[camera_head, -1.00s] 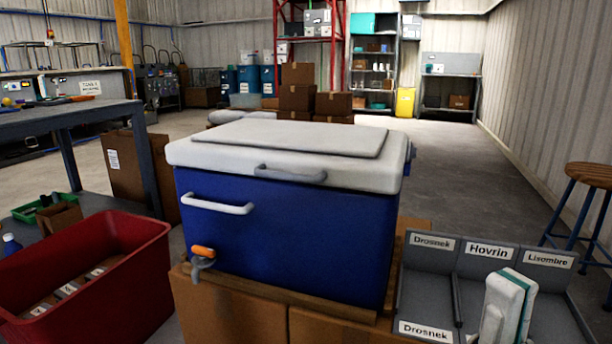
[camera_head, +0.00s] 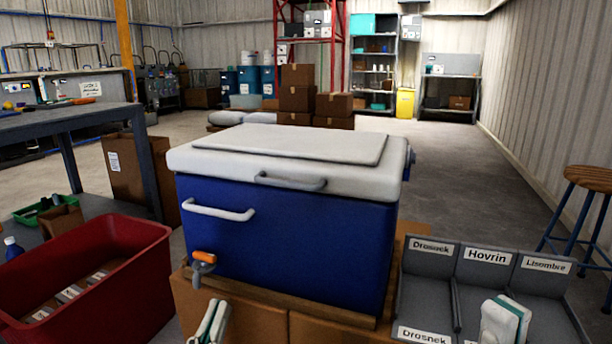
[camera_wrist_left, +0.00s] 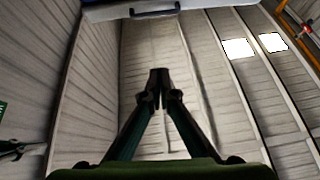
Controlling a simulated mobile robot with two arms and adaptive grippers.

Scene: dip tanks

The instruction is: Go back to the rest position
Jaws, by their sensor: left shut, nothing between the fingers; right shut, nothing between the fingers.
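My left gripper (camera_wrist_left: 160,76) shows in the left wrist view. Its dark fingers meet at the tips, shut with nothing between them, pointing up in the picture. In the head view, a white and green part of my left arm (camera_head: 209,322) shows at the bottom edge, in front of the carton under the blue cooler. A similar white and green part of my right arm (camera_head: 503,321) stands in front of the grey sorting tray (camera_head: 471,275) at the lower right. My right gripper's fingers cannot be made out.
The blue cooler (camera_head: 285,235) with a white lid stands ahead on cartons, an orange tap at its lower left. A red bin (camera_head: 135,262) is at the left, below a grey workbench (camera_head: 70,118). A stool (camera_head: 590,177) stands right.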

